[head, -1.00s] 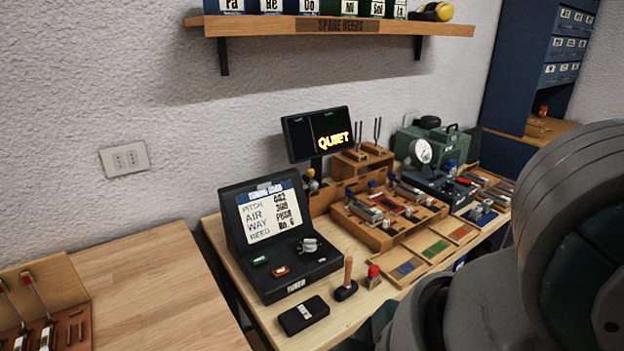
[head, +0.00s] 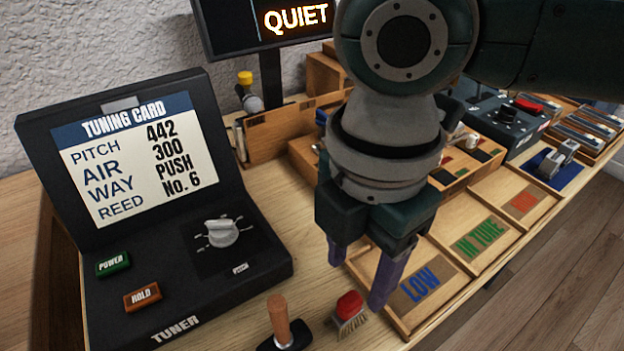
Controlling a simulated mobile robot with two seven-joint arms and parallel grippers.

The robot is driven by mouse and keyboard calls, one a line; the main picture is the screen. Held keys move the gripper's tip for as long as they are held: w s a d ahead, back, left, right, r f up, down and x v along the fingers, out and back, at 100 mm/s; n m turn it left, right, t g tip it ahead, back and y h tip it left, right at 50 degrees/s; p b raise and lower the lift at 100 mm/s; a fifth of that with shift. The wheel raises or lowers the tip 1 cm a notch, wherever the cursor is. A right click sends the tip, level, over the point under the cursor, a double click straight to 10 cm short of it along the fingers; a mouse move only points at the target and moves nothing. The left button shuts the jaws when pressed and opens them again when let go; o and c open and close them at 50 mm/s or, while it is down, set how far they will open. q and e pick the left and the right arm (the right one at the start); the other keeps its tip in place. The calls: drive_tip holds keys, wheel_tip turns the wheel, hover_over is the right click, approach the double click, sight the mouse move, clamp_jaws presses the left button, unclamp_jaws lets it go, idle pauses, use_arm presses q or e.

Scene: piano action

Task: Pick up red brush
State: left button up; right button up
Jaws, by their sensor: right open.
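The red brush (head: 349,308) stands on the front part of the light wooden table, with a red top and pale bristles below. My right gripper (head: 358,278) hangs above it, pointing down, with its two purple fingers spread apart and nothing between them. The brush shows below and between the fingertips in the picture; I cannot tell the exact height gap. My left gripper is not in the head view.
A black tuner (head: 165,290) with a tuning card stands to the left. A wooden-handled tool (head: 281,322) stands just left of the brush. A tray marked LOW (head: 418,287) lies close on the right. A QUIET display (head: 262,22) stands behind.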

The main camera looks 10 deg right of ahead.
sight(351, 299)
drive_tip(key=f, duration=0.6)
drive_tip(key=shift+s+a+f+b, duration=0.2)
drive_tip(key=shift+f+b, duration=0.05)
drive_tip(key=shift+b, duration=0.1)
clamp_jaws()
idle(0.3)
